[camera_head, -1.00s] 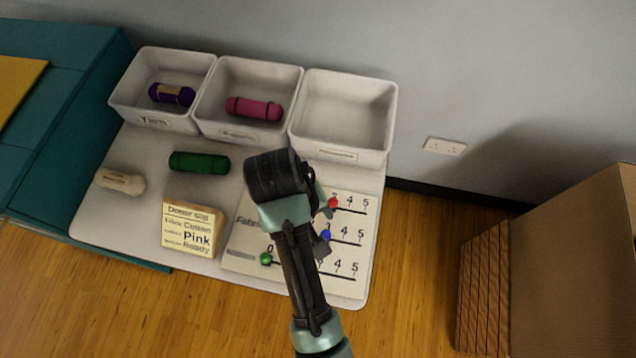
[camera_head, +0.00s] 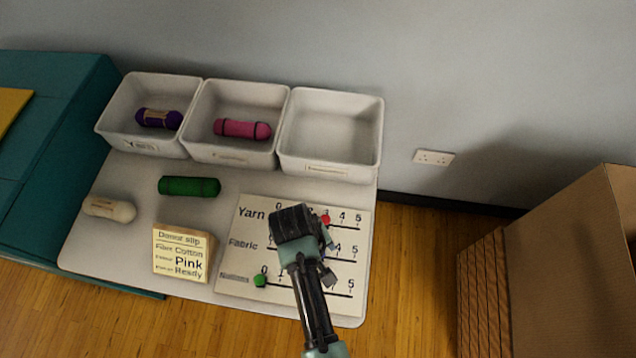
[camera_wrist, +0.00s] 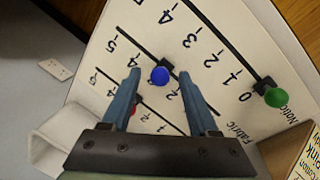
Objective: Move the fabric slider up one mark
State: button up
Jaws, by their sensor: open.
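The white slider board (camera_head: 232,270) lies on the table with rows for Yarn, Fabric and Notions, each marked up to 5. In the wrist view, the blue knob (camera_wrist: 159,75) sits on the middle Fabric line; its exact mark is hard to read with the fingers around it. My gripper (camera_wrist: 160,79) is open, one finger on either side of the blue knob, with gaps showing. In the head view, my gripper (camera_head: 329,256) is over the board's right half and hides the blue knob.
A red knob (camera_head: 326,219) is on the Yarn row and a green knob (camera_head: 260,281) at 0 on Notions. The donor slip block (camera_head: 180,252), green roll (camera_head: 189,186) and cream roll (camera_head: 109,208) stand left. White bins (camera_head: 330,170) line the back.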

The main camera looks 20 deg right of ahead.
grip_shut()
dwell(0.3)
dwell(1.1)
